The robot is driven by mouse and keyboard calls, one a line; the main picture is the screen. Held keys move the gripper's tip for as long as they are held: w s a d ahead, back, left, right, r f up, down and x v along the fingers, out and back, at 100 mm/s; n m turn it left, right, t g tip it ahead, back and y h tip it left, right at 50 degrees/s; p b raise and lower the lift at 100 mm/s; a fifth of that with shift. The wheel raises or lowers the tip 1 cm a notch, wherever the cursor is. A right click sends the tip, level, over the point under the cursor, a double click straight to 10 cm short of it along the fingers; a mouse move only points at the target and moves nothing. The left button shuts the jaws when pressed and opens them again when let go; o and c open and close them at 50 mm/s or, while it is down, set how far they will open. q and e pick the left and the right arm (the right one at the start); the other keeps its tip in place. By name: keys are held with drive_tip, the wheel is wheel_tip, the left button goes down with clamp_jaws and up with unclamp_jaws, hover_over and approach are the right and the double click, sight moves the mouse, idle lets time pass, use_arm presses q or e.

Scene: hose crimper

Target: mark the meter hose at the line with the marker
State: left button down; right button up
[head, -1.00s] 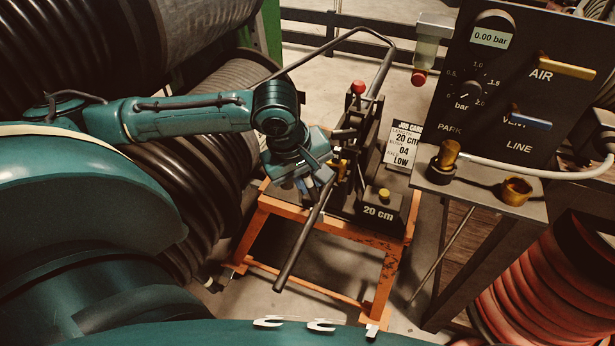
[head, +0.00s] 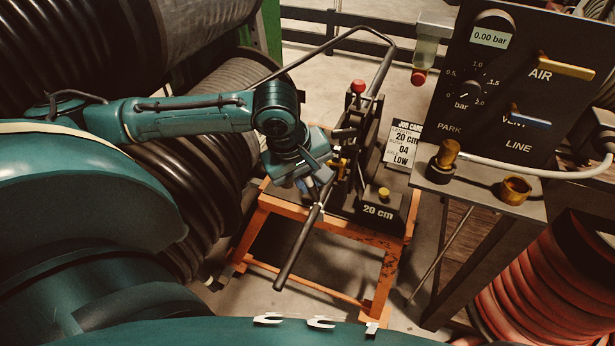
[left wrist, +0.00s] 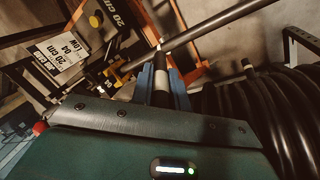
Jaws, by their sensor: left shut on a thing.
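My left gripper (head: 313,190) is low over the front of the orange-legged stand. In the left wrist view its blue fingers (left wrist: 161,82) are shut on a dark cylindrical marker (left wrist: 161,92) with a pale band. The marker points at the dark meter hose (left wrist: 215,28), and its tip is at or very near the hose; contact is hard to tell. In the head view the hose's free end (head: 290,258) slants down and forward from the stand. A small pale spot shows on the hose beside the fingers. I cannot make out the line. My right gripper is not in view.
The crimper stand (head: 256,222) carries a 20 cm block (head: 378,211) and a job card (head: 402,142). A pressure panel (head: 500,110) with a brass fitting (head: 514,190) stands at right. Large black hose coils (head: 190,170) crowd the left side; red hose coils (head: 535,285) lie lower right.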

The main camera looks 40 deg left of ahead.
use_arm(q)
drive_tip(key=shift+s+f+p, duration=0.1)
drive_tip(key=shift+f+p, duration=0.05)
drive_tip(key=shift+p, duration=0.25)
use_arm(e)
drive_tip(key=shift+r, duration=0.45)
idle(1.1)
